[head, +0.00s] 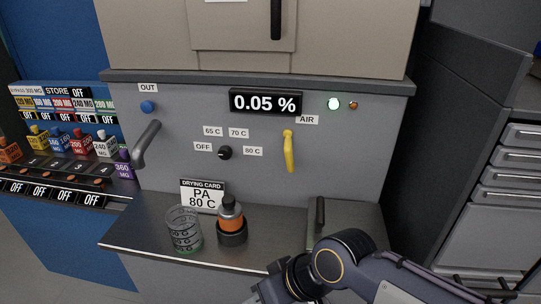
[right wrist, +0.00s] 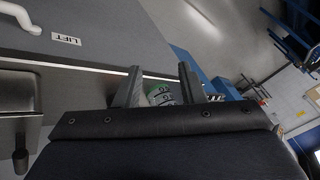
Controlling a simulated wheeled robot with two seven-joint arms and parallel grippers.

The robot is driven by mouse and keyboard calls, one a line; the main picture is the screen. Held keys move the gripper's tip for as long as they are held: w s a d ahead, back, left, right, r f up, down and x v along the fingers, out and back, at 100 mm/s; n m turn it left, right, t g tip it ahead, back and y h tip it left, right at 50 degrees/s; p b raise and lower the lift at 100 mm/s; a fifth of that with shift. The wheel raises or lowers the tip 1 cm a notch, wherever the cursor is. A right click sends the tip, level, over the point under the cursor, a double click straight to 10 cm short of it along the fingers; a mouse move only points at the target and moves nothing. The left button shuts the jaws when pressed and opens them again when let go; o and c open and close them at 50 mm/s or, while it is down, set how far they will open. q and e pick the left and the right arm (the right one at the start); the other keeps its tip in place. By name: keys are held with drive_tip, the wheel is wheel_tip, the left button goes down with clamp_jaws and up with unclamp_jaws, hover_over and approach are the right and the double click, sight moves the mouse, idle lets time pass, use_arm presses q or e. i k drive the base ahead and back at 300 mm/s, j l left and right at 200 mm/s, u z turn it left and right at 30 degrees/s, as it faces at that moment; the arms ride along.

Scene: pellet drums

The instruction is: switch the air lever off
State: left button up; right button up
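The yellow air lever (head: 289,152) hangs down on the grey panel, below and left of the AIR label (head: 307,120). My left gripper is not in view.
On the steel shelf (head: 140,232) stand the beaker (head: 184,230), an orange-and-black bottle (head: 231,221) and a drying card (head: 203,195). A dark upright handle (head: 320,215) is at the shelf's right. A grey lever (head: 146,143) and black knob (head: 224,153) are on the panel.

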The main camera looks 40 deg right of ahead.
sight(287, 133)
drive_tip(key=z, duration=1.5)
